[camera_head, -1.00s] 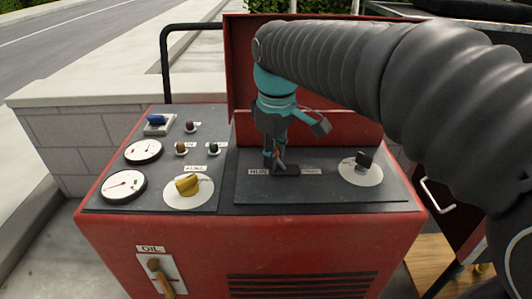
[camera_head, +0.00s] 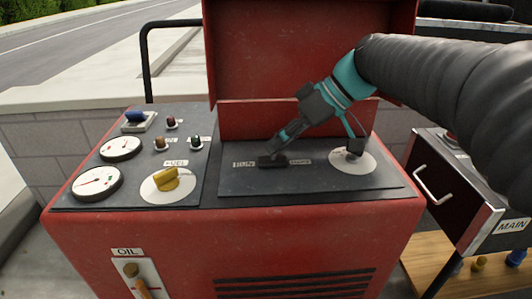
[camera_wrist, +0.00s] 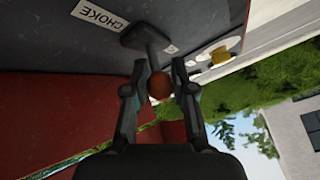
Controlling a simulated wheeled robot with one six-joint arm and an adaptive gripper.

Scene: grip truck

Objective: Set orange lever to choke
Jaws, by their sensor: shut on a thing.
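The orange lever (camera_wrist: 158,86) has a round orange knob on a dark shaft that rises from a dark slotted base (camera_wrist: 148,32). My gripper (camera_wrist: 161,73) is shut on the knob, one finger on each side. In the head view my gripper (camera_head: 277,152) reaches down to the left at a slant, its tips at the lever base (camera_head: 272,162); the knob is hidden there. The CHOKE label (camera_head: 300,161) is right of the base and another label (camera_head: 243,164) is left. The CHOKE label also shows in the wrist view (camera_wrist: 100,12). The lever's exact tilt is unclear.
A black knob on a white dial (camera_head: 352,161) sits close right of my gripper. A yellow knob (camera_head: 167,179), gauges and small buttons are to the left. The raised red lid (camera_head: 300,60) stands behind. A drawer with a handle (camera_head: 434,186) is at the right.

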